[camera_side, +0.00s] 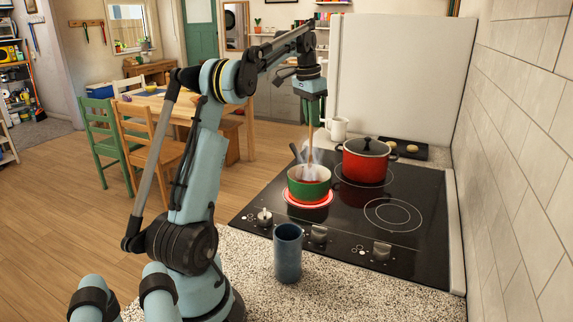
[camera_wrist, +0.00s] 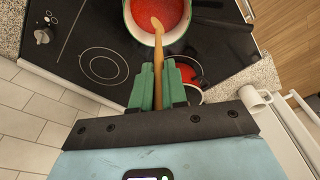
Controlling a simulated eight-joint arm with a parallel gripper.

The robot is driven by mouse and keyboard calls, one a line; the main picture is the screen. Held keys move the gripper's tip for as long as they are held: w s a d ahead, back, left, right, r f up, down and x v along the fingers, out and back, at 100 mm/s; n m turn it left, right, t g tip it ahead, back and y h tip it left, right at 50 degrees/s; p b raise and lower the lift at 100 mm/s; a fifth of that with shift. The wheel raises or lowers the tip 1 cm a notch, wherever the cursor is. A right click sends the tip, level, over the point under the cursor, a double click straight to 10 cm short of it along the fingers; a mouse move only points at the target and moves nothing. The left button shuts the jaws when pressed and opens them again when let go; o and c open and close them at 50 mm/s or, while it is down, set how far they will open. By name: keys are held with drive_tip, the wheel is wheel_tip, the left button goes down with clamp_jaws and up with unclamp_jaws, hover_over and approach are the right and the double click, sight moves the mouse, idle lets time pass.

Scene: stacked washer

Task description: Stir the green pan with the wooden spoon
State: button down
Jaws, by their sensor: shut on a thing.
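The green pan (camera_side: 309,189) sits on the front-left burner, which glows red beneath it. Steam rises from it. In the wrist view, its pale rim and red contents (camera_wrist: 143,13) show at the top, cut by the frame edge. My gripper (camera_side: 311,116) is above the pan, shut on the handle of the wooden spoon (camera_side: 309,146). In the wrist view, the green fingers of my gripper (camera_wrist: 158,86) clasp the spoon (camera_wrist: 160,48). The spoon points down into the pan, its head at the red contents. How deep it reaches is unclear.
A lidded red pot (camera_side: 365,166) stands close behind the pan on the black cooktop (camera_side: 420,245). A white mug (camera_side: 339,128) and a dark tray (camera_side: 417,153) are at the back. A blue cup (camera_side: 288,253) stands on the counter in front. The front-right burner is clear.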

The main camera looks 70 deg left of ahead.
drive_tip(key=shift+r, duration=2.45)
